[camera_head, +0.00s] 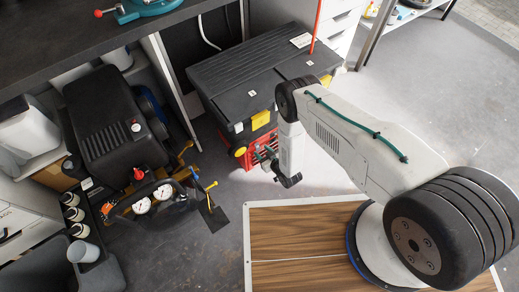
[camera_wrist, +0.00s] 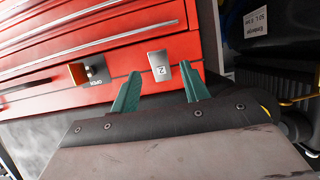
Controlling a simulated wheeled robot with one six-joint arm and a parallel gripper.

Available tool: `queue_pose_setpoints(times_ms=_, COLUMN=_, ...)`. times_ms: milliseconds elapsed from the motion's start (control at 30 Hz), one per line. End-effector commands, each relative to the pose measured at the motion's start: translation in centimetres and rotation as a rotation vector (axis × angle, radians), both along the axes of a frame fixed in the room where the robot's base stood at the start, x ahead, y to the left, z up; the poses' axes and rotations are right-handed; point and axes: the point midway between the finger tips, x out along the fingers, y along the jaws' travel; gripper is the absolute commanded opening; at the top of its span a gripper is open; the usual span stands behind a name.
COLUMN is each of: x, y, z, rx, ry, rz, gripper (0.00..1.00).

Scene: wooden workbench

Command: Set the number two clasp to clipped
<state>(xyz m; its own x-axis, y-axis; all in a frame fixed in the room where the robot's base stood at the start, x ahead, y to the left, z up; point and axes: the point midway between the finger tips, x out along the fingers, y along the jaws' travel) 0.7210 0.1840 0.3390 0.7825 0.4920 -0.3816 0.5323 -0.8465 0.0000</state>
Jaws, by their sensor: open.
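A small silver clasp plate (camera_wrist: 158,62) marked with what looks like a sideways 2 is on the red front of the tool chest (camera_wrist: 130,57) in the wrist view. My gripper (camera_wrist: 160,70) is open, with one green finger to each side of the plate's lower end. I cannot tell whether the fingers touch it. In the head view my gripper (camera_head: 266,154) is at the chest's red front, partly hidden by my arm. The clasp cannot be made out there.
Left of the plate is a dark latch with an orange block (camera_wrist: 79,72), near a small label reading OPEN. The chest has a black lid (camera_head: 255,70) with yellow latches (camera_head: 260,120). A black compressor (camera_head: 110,125) stands left; floor lies between.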

Motion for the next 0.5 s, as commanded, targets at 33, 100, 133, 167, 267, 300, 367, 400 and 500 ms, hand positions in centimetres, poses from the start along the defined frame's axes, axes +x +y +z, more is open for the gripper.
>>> queue_pose_setpoints(times_ms=33, x=0.6, y=0.4, z=-0.3, rx=0.0, ry=-0.002, rz=0.0, gripper=0.45)
queue_pose_setpoints(times_ms=100, x=1.4, y=0.8, z=-0.6, rx=0.0, ry=-0.002, rz=-0.001, gripper=0.45)
queue_pose_setpoints(times_ms=133, x=1.6, y=1.0, z=-0.8, rx=-0.001, ry=-0.002, rz=-0.001, gripper=0.45)
queue_pose_setpoints(times_ms=167, x=1.8, y=1.1, z=-0.9, rx=0.0, ry=0.0, rz=0.0, gripper=0.45)
queue_pose_setpoints(times_ms=267, x=2.3, y=1.5, z=-1.1, rx=0.0, ry=0.0, rz=0.0, gripper=0.45)
queue_pose_setpoints(times_ms=300, x=2.4, y=1.5, z=-1.2, rx=0.0, ry=0.001, rz=0.0, gripper=0.45)
queue_pose_setpoints(times_ms=367, x=2.5, y=1.6, z=-1.2, rx=0.0, ry=0.002, rz=0.0, gripper=0.45)
queue_pose_setpoints(times_ms=400, x=2.5, y=1.6, z=-1.2, rx=0.0, ry=0.002, rz=0.0, gripper=0.45)
queue_pose_setpoints(times_ms=500, x=2.5, y=1.6, z=-1.2, rx=0.0, ry=0.002, rz=0.0, gripper=0.45)
